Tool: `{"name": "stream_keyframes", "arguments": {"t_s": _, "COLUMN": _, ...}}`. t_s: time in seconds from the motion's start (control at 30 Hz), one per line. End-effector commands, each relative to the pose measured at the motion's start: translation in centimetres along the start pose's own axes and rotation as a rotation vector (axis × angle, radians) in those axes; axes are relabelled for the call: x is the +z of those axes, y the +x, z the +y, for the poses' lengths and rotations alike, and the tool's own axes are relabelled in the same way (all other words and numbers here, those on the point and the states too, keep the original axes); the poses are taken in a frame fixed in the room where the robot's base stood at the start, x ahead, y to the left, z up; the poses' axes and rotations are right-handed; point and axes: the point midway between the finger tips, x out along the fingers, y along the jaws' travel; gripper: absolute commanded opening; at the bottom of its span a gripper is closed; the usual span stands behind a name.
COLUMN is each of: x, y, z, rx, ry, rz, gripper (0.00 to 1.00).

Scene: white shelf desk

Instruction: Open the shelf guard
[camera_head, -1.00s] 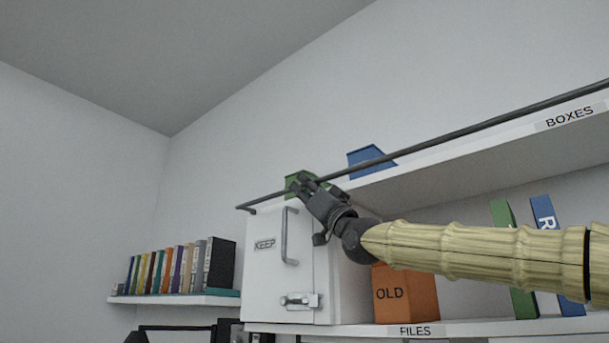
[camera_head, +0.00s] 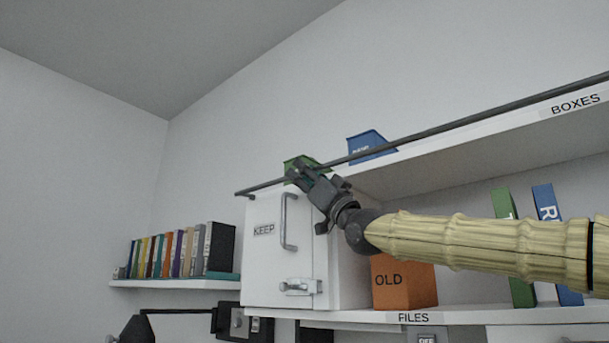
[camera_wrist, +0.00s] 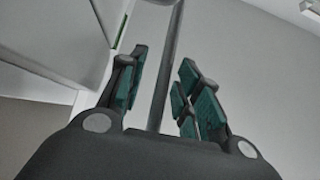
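The shelf guard (camera_head: 455,128) is a long dark bar running along the front of the upper shelf, just above its edge. Its left end bends near the top of a white cabinet. My gripper (camera_head: 297,172) is at the bar's left part, above the cabinet's right side. In the wrist view, the bar (camera_wrist: 171,65) passes between the green-padded fingers of my gripper (camera_wrist: 163,85). The fingers are spread, with a visible gap on each side of the bar. Whether any finger touches the bar is hard to tell.
Below is the white cabinet (camera_head: 262,260) marked KEEP, with a handle and latch. A green bin stands behind my gripper, and a blue bin (camera_head: 368,143) to its right. An orange OLD box (camera_head: 405,288) is on the lower shelf. The wall above is clear.

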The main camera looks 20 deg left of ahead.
Motion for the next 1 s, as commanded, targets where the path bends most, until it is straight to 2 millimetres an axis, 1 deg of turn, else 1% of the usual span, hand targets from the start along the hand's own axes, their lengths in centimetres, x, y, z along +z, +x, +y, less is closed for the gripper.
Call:
{"name": "stream_keyframes", "arguments": {"t_s": 0.23, "x": 0.0, "y": -0.1, "z": -0.1, "rx": -0.001, "ry": 0.0, "rz": 0.0, "gripper": 0.34}}
{"name": "stream_keyframes", "arguments": {"t_s": 0.37, "x": 0.0, "y": -0.8, "z": -0.1, "rx": -0.001, "ry": 0.0, "rz": -0.001, "gripper": 0.34}}
{"name": "stream_keyframes", "arguments": {"t_s": 0.47, "x": -0.1, "y": -2.1, "z": 0.0, "rx": 0.0, "ry": -0.001, "rz": -0.001, "gripper": 0.34}}
{"name": "stream_keyframes", "arguments": {"t_s": 0.8, "x": -0.1, "y": -7.9, "z": 0.0, "rx": 0.0, "ry": 0.0, "rz": -0.001, "gripper": 0.34}}
{"name": "stream_keyframes", "arguments": {"t_s": 1.0, "x": 0.0, "y": -10.7, "z": 0.0, "rx": 0.0, "ry": 0.0, "rz": -0.001, "gripper": 0.34}}
